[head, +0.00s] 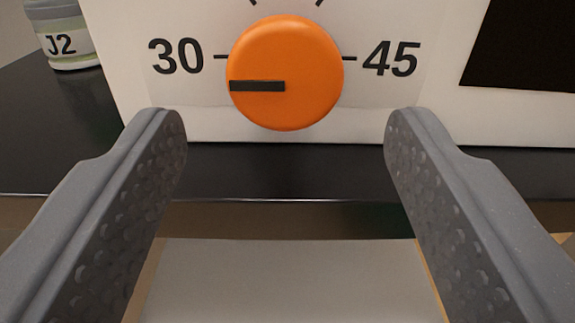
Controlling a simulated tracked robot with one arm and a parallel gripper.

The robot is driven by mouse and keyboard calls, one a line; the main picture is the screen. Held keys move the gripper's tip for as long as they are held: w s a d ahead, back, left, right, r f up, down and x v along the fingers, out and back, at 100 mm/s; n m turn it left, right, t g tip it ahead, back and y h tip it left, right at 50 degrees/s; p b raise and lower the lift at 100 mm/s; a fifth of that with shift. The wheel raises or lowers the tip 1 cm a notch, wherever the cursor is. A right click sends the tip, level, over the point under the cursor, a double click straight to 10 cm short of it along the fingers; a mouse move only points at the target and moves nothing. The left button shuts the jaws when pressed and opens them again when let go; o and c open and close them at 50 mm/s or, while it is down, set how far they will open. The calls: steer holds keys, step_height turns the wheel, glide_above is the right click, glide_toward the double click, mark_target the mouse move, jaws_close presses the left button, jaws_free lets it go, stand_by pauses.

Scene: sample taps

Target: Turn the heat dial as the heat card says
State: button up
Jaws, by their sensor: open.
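The orange heat dial (300,55) is on the white front panel at the top middle of the head view. Its dark pointer bar lies level and points left, toward the mark at 30, sitting a little below that mark. The number 45 is printed to its right; two more marks show above, their labels cut off by the picture edge. My gripper (286,135) is open and empty, its grey fingers wide apart, below and in front of the dial, one toward each side. Neither finger appears to touch the dial. No heat card is readable in this view.
The white panel (220,122) stands on a dark shelf (285,175), with a black area (520,48) at its right. A jar labelled J2 (62,38) stands at the far left. A pale flat surface (285,280) shows between my fingers below the shelf edge.

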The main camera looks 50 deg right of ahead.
steer(key=v, duration=1)
steer(key=shift+s+a, duration=0.2)
